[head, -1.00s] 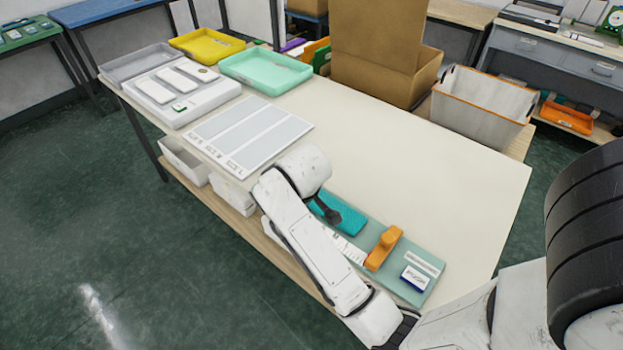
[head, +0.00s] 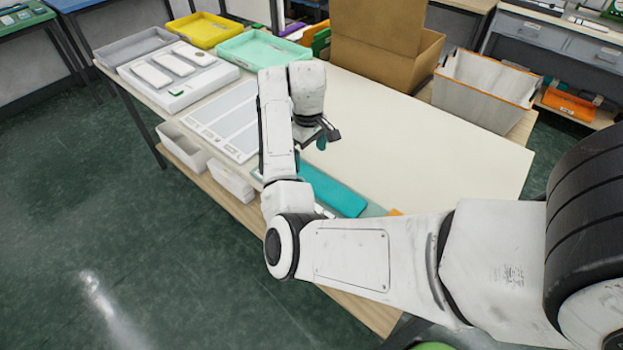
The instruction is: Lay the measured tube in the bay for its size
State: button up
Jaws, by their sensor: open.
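A flat teal tube (head: 338,193) lies on the pale green measuring board (head: 374,210) near the table's front edge. My arm hides part of the tube's left side and most of the board. Only a sliver of the board's orange block (head: 396,212) shows. The white bay tray (head: 238,152) with long grey bays lies to the left, and my arm covers its right end. My gripper (head: 325,138) is open, above the table behind the tube and right of the bay tray, apart from the tube. A small dark teal patch shows at its fingers; I cannot tell what it is.
A white case (head: 200,92) with pale slabs, a grey tray (head: 112,50), a yellow tray (head: 190,40) and a mint tray (head: 240,50) stand at the back left. A cardboard box (head: 400,75) and pale bin (head: 480,95) stand behind. The table's right half is clear.

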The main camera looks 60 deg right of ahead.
aim_at(309, 176)
jog(key=shift+s+a+f+p, duration=0.1)
jog(key=shift+f+p, duration=0.65)
jog(key=shift+f, duration=3.2)
jog(key=shift+c, duration=0.4)
jog(key=shift+r, duration=0.1)
jog(key=c, duration=1)
